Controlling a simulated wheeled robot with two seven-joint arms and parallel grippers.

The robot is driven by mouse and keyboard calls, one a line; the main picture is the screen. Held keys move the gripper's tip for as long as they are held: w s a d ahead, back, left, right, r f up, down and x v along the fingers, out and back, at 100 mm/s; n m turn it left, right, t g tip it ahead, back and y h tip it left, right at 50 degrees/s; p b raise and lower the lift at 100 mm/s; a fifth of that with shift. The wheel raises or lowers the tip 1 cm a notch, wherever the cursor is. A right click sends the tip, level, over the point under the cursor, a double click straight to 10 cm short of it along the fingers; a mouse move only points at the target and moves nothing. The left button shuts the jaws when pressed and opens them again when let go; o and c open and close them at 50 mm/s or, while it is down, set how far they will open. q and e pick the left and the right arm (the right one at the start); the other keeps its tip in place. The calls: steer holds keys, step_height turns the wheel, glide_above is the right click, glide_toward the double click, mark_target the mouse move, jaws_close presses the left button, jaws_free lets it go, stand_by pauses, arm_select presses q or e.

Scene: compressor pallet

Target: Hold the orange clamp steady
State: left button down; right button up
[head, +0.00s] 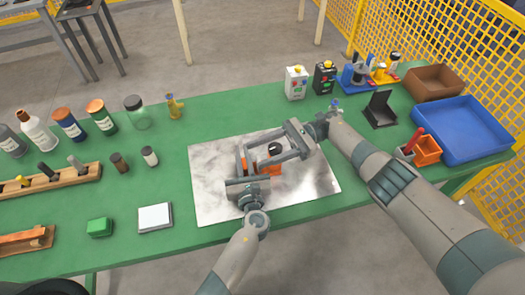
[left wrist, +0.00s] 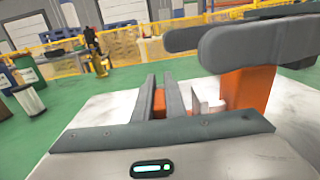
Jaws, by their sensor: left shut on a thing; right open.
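The orange clamp (head: 269,168) stands on a grey metal plate (head: 215,200) on the green table, partly hidden by both grippers. It also shows in the left wrist view as an orange block (left wrist: 249,88) to the right. My left gripper (head: 244,163) is shut on an orange part of the clamp, which shows between its fingers in the left wrist view (left wrist: 159,102). My right gripper (head: 278,146) comes from the right with its fingers open around the clamp's upper part, where a dark round knob (head: 274,148) shows. Whether its fingers touch the clamp I cannot tell.
Bottles and jars (head: 68,123) stand at the left with a wooden rack (head: 50,180). A white pad (head: 155,217) and a green box (head: 99,227) lie front left. A blue tray (head: 462,130), a brown bin (head: 433,82) and small devices (head: 296,83) stand at the right and back.

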steer(key=shift+r, duration=0.2)
step_height(320, 180, up, 10)
steer(key=shift+f, duration=0.2)
stand_by(0.6)
